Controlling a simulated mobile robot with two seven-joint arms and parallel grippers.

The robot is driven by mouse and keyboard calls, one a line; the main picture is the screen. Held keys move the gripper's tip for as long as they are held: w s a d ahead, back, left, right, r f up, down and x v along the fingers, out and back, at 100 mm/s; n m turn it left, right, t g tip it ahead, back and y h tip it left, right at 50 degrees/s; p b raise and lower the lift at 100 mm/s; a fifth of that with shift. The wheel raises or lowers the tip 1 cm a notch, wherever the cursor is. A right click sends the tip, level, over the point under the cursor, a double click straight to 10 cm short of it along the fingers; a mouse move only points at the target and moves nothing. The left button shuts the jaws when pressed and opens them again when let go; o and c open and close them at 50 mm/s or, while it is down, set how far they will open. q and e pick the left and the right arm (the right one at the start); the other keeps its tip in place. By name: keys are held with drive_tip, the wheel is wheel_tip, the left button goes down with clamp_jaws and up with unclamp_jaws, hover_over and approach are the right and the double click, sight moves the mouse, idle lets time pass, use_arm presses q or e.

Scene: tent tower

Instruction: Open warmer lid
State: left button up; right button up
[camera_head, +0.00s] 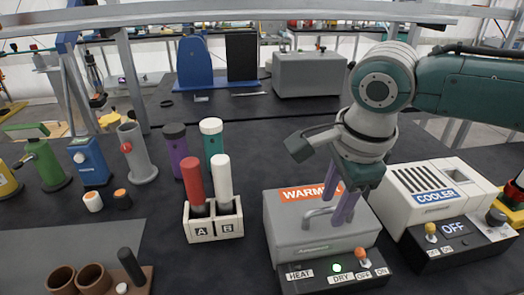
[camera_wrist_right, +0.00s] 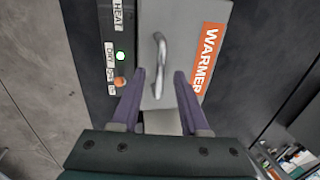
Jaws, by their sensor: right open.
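The warmer (camera_head: 322,236) is a grey box with an orange label, standing at the front right of the table in the head view. Its lid (camera_head: 290,205) looks closed and carries a curved metal handle (camera_head: 318,217). My right gripper (camera_head: 340,222) is above the lid, its purple fingers apart and pointing down. In the right wrist view the handle (camera_wrist_right: 160,62) lies ahead of the fingertips (camera_wrist_right: 160,75), roughly between their lines, with nothing held. Whether a finger touches the lid cannot be told. My left gripper is not in view.
The cooler (camera_head: 425,192) stands close to the right of the warmer. A rack marked A and B (camera_head: 213,222) with red and white sticks stands to the left. The warmer's front panel (camera_head: 338,278) has a lit green light and an orange switch. Several bottles stand further left.

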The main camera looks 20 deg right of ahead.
clamp_jaws()
idle(1.4)
